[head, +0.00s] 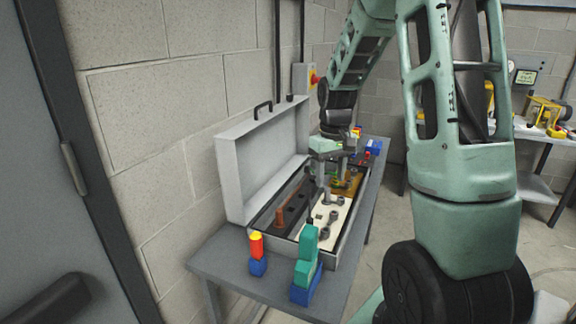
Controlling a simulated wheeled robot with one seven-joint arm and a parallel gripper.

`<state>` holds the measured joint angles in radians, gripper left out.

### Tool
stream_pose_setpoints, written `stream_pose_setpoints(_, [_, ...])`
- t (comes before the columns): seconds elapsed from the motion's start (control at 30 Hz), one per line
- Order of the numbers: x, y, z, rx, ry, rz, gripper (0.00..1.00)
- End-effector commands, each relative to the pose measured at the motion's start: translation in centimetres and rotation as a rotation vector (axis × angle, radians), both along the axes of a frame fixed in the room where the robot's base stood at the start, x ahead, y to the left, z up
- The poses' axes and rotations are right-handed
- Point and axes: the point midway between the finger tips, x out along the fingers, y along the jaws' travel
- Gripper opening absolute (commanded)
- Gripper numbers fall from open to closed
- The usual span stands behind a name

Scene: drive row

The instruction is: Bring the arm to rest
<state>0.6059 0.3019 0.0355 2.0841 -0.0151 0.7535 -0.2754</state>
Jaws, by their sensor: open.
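My arm, pale green, reaches from the right of the head view over a grey table. My gripper (335,178) points down over an open grey case (258,168) and is open. Below and around it in the case are a cream tray (328,222) with several grey tool parts and an orange-brown part (348,184). The fingertips are small and partly hidden among these parts, so I cannot tell whether they touch anything. A brown block (279,217) stands in the dark left section of the case.
Teal and blue blocks (305,262) and a red, yellow and blue stack (257,254) stand at the near end of the table (222,262). More coloured blocks (372,148) stand at the far end. A block wall and door flank the left. A workbench (544,141) stands at right.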

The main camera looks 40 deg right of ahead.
Motion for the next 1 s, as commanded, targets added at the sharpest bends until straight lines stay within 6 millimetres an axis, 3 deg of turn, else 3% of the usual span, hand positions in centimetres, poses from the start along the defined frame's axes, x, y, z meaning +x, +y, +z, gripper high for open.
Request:
stream_pose_setpoints(0.27, [0.1,0.4,0.0,0.001,0.0,0.007,0.49])
stream_pose_setpoints(0.37, [0.8,2.7,0.2,0.005,-0.006,0.049,0.49])
stream_pose_setpoints(0.47, [1.7,7.7,0.6,0.017,-0.015,0.137,0.49])
stream_pose_setpoints(0.57, [1.7,14.8,1.1,0.032,-0.024,0.261,0.49])
stream_pose_setpoints(0.67, [0.3,22.0,1.5,0.045,-0.03,0.398,0.49])
stream_pose_setpoints(0.8, [-4.1,30.8,1.8,0.058,-0.029,0.591,0.49])
stream_pose_setpoints(0.9, [-8.3,35.4,1.8,0.06,-0.028,0.721,0.49])
stream_pose_setpoints(1.0, [-12.2,38.2,1.7,0.058,-0.024,0.827,0.49])
